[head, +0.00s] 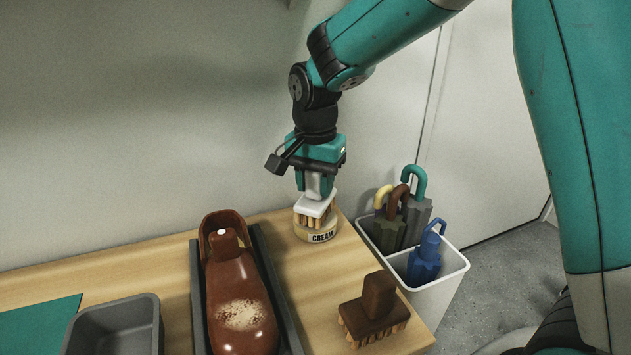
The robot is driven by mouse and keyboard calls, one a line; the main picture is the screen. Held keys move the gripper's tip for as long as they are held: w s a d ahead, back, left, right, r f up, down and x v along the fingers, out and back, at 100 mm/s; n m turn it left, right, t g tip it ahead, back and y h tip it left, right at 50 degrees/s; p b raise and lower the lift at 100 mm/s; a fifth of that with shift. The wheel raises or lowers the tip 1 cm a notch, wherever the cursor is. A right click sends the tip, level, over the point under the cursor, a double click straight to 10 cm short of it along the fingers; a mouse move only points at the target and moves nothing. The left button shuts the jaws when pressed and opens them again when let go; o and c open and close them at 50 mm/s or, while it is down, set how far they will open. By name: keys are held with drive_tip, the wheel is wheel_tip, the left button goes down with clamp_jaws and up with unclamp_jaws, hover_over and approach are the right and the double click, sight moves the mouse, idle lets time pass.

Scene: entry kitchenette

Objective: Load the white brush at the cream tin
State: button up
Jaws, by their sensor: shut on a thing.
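My gripper (316,194) points down and is shut on the white brush (315,207), near the back right of the wooden counter. The brush is upright with its tan bristles down. It is at the cream tin (317,235), a round, low tin with a dark "CREAM" label. The bristles overlap the tin's top in the picture. I cannot tell how far they reach into it, as the inside of the tin is hidden.
A brown shoe (237,285) with a pale scuffed patch lies in a dark tray (197,315). A brown brush (375,308) stands at the front right. A white bin (452,276) holds several umbrellas. A grey box (118,325) and green mat (40,325) are at left.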

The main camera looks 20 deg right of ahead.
drive_tip(key=shift+f, duration=0.5)
idle(0.6)
drive_tip(key=shift+f, duration=0.15)
idle(1.9)
drive_tip(key=shift+p, duration=0.3)
wheel_tip(320, 180, up, 7)
drive_tip(key=p, duration=0.8)
drive_tip(key=shift+r, duration=0.2)
drive_tip(key=shift+s+f, duration=0.1)
drive_tip(key=shift+s, duration=0.05)
